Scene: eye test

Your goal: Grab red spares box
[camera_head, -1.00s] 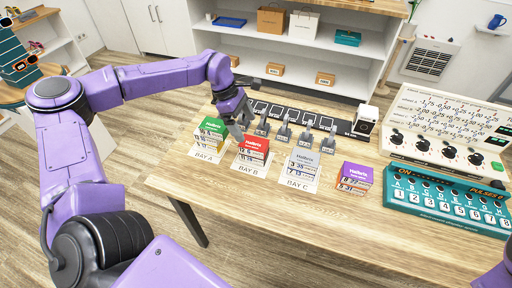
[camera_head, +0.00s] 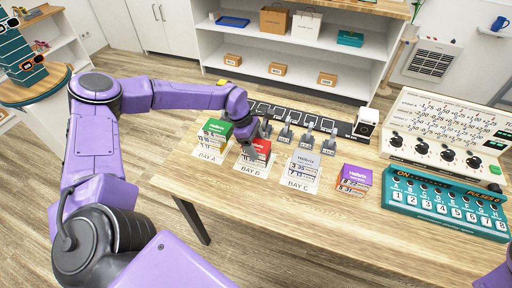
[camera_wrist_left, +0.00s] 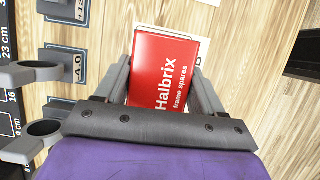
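The red Halbrix spares box (camera_head: 258,150) stands upright on the BAY B card on the wooden table, between the green box (camera_head: 215,131) and the grey box (camera_head: 304,163). My left gripper (camera_head: 248,148) is pointed down at the red box and hides part of its top. In the left wrist view the red box (camera_wrist_left: 165,68), lettered "Halbrix frame spares", shows between the two spread fingers, one along each side. The gripper looks open; contact cannot be made out. My right gripper is out of view.
A purple box (camera_head: 354,178) stands right of the grey one. Behind the boxes is a dark strip with grey upright holders (camera_head: 307,136). A teal button panel (camera_head: 440,200) and a dial board (camera_head: 440,135) fill the right side. The table front is clear.

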